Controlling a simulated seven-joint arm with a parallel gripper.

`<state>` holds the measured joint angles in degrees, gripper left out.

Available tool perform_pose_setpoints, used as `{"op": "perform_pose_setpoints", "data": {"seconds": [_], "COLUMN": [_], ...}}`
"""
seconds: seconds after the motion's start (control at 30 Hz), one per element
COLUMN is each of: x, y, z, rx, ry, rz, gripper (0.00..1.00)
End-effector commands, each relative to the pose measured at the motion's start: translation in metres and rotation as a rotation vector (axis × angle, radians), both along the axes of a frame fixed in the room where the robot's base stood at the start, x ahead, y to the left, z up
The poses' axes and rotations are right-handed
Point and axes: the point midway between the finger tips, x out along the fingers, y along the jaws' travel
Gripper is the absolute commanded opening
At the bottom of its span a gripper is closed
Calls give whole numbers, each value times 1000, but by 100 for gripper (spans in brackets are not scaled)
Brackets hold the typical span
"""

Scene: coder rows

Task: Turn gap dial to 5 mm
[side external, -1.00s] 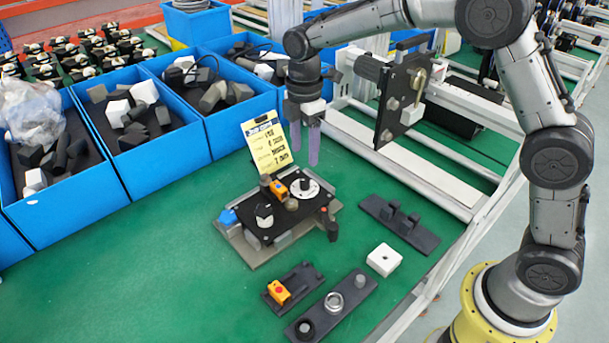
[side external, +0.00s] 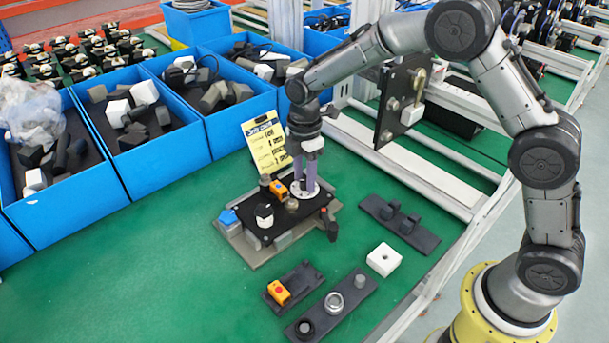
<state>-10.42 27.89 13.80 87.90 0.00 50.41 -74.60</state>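A round white dial with dark marks (side external: 308,194) lies at the back right of a black panel (side external: 285,222) on a grey baseplate. Its numbers are too small to read, so I cannot tell its setting. My gripper (side external: 305,190) points straight down, with its two purple fingertips at this dial. The fingers hide most of the dial and its centre. I cannot tell whether they are closed on a knob there or stand around it.
A yellow card (side external: 264,146) stands close behind the panel, beside my fingers. An orange block (side external: 281,189) and a brass-coloured knob (side external: 291,204) sit just left of them. Dark plates with parts and a white block (side external: 384,259) lie in front and right.

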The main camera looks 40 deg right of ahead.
Motion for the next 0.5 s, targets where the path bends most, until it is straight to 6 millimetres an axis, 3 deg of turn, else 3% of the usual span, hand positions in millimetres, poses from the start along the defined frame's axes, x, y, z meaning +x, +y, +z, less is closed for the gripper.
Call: {"op": "perform_pose_setpoints", "data": {"seconds": [0.03, 0.23, 0.5], "x": [0, 0, 0], "y": [0, 0, 0], "z": [0, 0, 1], "rx": [0, 0, 0], "ry": [0, 0, 0], "rz": [0, 0, -5], "gripper": [33, 0, 0]}}
